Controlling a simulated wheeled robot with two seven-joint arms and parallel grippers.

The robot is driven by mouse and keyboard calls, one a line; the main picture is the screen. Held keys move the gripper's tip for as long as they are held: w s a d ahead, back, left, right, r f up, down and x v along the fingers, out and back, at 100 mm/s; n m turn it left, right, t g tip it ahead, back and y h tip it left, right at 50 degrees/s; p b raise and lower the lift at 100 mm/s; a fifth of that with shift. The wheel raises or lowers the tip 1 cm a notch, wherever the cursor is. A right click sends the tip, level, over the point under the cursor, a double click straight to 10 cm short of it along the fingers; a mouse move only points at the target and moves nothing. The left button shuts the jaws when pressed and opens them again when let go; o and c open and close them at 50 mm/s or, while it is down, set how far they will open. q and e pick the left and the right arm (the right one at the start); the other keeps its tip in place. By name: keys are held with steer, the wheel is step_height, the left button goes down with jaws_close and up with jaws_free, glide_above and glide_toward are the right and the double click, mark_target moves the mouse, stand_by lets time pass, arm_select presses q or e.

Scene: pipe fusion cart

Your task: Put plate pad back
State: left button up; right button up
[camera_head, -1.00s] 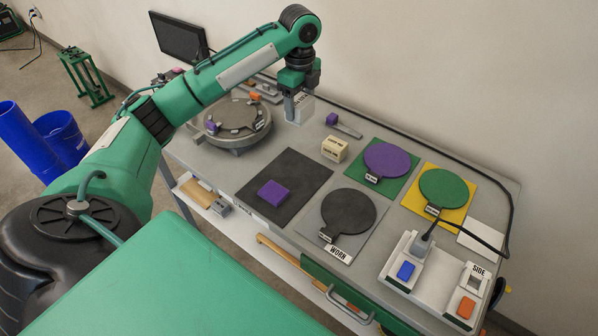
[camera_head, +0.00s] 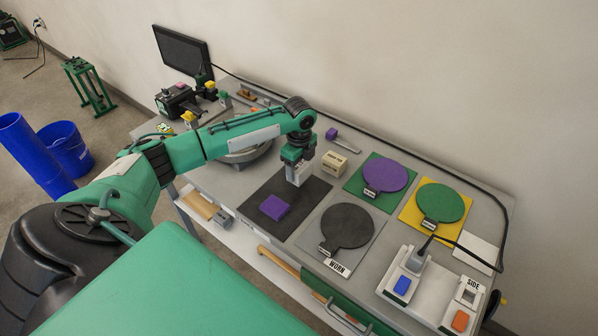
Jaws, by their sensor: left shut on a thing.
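My left gripper (camera_head: 298,155) is over the far right part of a dark square mat (camera_head: 262,222) on the cart. It is shut on a small whitish block (camera_head: 298,175), which hangs below the jaws; its lower end is near the mat, and I cannot tell whether it touches. A purple block (camera_head: 274,207) lies on the mat to the left and nearer. Three round pads with handles lie on the cart: a black one (camera_head: 348,225) on a grey mat marked WORN, a purple one (camera_head: 386,174) on a green mat, and a green one (camera_head: 440,202) on a yellow mat. My right gripper is not in view.
A cream labelled block (camera_head: 334,164) stands just right of the gripper. A round grey fixture (camera_head: 240,155) is partly hidden behind my arm. A switch box (camera_head: 430,290) with a cable is at the front right. A monitor (camera_head: 182,52) stands at the back left.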

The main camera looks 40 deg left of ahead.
mark_target(299, 165)
arm_select(q)
step_height(299, 165, down, 3)
steer(key=shift+r, duration=0.2)
steer(key=shift+f, duration=0.25)
steer(key=o, duration=0.9)
steer(key=shift+f, duration=0.1)
step_height(299, 165, up, 11)
steer(key=shift+r+b, duration=0.2)
steer(key=shift+b, duration=0.85)
steer(key=shift+r, duration=0.5)
steer(key=shift+f, duration=0.1)
